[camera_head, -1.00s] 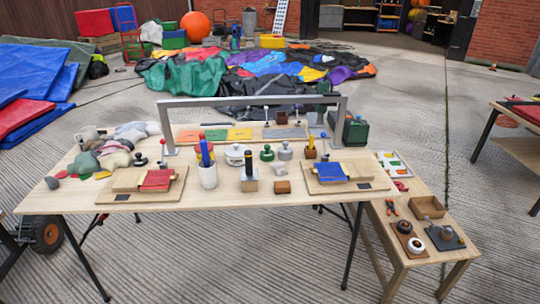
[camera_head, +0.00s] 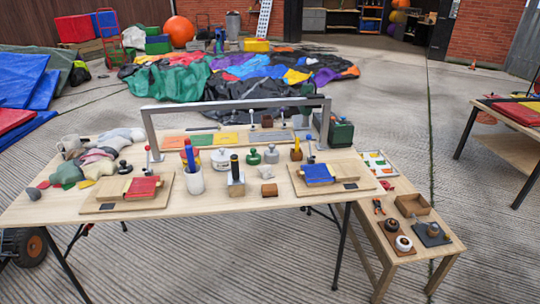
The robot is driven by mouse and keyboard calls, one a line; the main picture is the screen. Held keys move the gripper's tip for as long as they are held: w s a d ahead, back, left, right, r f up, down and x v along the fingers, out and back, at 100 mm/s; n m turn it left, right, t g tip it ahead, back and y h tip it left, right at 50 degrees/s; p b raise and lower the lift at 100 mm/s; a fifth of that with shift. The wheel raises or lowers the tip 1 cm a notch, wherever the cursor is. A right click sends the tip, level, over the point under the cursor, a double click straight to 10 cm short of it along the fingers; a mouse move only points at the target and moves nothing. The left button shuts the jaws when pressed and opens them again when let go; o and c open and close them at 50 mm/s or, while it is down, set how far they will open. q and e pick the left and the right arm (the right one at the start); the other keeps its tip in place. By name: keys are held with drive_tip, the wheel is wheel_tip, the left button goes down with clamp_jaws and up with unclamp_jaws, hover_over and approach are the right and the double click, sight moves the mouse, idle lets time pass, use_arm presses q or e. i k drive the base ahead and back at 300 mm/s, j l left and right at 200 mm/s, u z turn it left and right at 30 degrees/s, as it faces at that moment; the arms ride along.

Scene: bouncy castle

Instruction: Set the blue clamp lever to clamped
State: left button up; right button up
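A blue pad of fabric (camera_head: 318,174) lies on a wooden clamp board (camera_head: 348,187) on the right part of the main table. Neither of my grippers is in view, and nothing touches the blue lever.
A grey metal frame (camera_head: 230,104) spans the table behind the boards. A lower side bench (camera_head: 390,264) adjoins on the right.

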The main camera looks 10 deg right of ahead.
sight(308, 136)
drive_tip(key=i+l+u, duration=0.1)
drive_tip(key=l, duration=0.25)
drive_tip(key=i+l+u, duration=0.1)
drive_tip(key=i+l, duration=0.15)
drive_tip(key=i+l+u, duration=0.1)
drive_tip(key=l, duration=0.4)
drive_tip(key=i+l+u, duration=0.15)
drive_tip(key=l, duration=0.25)
drive_tip(key=i+l+u, duration=0.1)
drive_tip(key=l, duration=0.25)
drive_tip(key=i+l+u, duration=0.1)
drive_tip(key=l, duration=0.35)
drive_tip(key=i+l+u, duration=0.1)
drive_tip(key=l, duration=0.3)
